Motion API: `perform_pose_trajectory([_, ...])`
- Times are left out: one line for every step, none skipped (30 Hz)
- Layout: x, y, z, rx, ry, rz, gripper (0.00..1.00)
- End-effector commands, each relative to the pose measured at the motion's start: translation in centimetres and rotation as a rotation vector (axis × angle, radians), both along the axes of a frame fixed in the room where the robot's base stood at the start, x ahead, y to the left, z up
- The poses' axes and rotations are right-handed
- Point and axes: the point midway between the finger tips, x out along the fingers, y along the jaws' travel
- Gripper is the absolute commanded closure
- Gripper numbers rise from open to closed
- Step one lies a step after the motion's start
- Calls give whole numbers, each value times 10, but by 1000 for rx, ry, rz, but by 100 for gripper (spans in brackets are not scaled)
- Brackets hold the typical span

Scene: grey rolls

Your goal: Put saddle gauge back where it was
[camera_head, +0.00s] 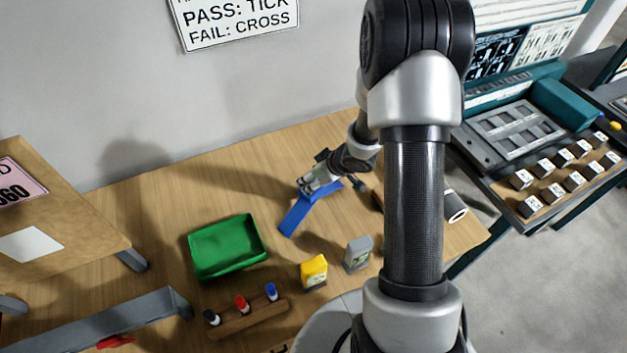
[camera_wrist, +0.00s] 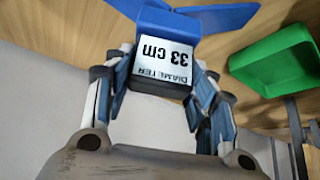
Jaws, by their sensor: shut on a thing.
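The blue saddle gauge (camera_head: 297,214) is in my gripper (camera_head: 309,184), over the back middle of the wooden table. In the head view its long blue arm slants down to the left, and my gripper covers part of it. In the wrist view the gauge's block, with a label (camera_wrist: 163,61) reading "DIAMETER 33 cm", sits between my two fingers. Its blue wings (camera_wrist: 222,17) spread out beyond the block. My gripper is shut on this block. I cannot tell whether the gauge touches the table.
A green tray (camera_head: 228,247) stands left of the gauge. A yellow block (camera_head: 313,271), a grey block (camera_head: 357,253) and a wooden marker rack (camera_head: 245,318) are in front. A grey roll (camera_head: 455,206) lies at the right.

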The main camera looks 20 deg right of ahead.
Motion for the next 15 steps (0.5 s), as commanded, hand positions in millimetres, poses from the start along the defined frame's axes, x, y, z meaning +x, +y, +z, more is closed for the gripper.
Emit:
perform_pose_trajectory([1,0,2,0,-3,-1,100])
perform_pose_trajectory([1,0,3,0,-3,-1,100])
perform_pose_trajectory([1,0,3,0,-3,-1,100])
perform_pose_trajectory([1,0,3,0,-3,-1,100])
perform_pose_trajectory([1,0,3,0,-3,-1,100])
perform_pose_trajectory([1,0,3,0,-3,-1,100])
perform_pose_trajectory([1,0,2,0,-3,-1,100])
perform_pose_trajectory([1,0,1,1,-3,-1,100])
perform_pose_trajectory([1,0,-1,0,-2,-1,100])
perform_pose_trajectory([0,0,-1,1,-1,-2,48])
perform_pose_trajectory([0,0,-1,0,-1,-1,46])
perform_pose_trajectory([0,0,-1,0,-1,-1,43])
perform_pose_trajectory([0,0,-1,0,-1,-1,41])
perform_pose_trajectory([0,0,-1,0,-1,-1,39])
perform_pose_trajectory([0,0,-1,0,-1,-1,36])
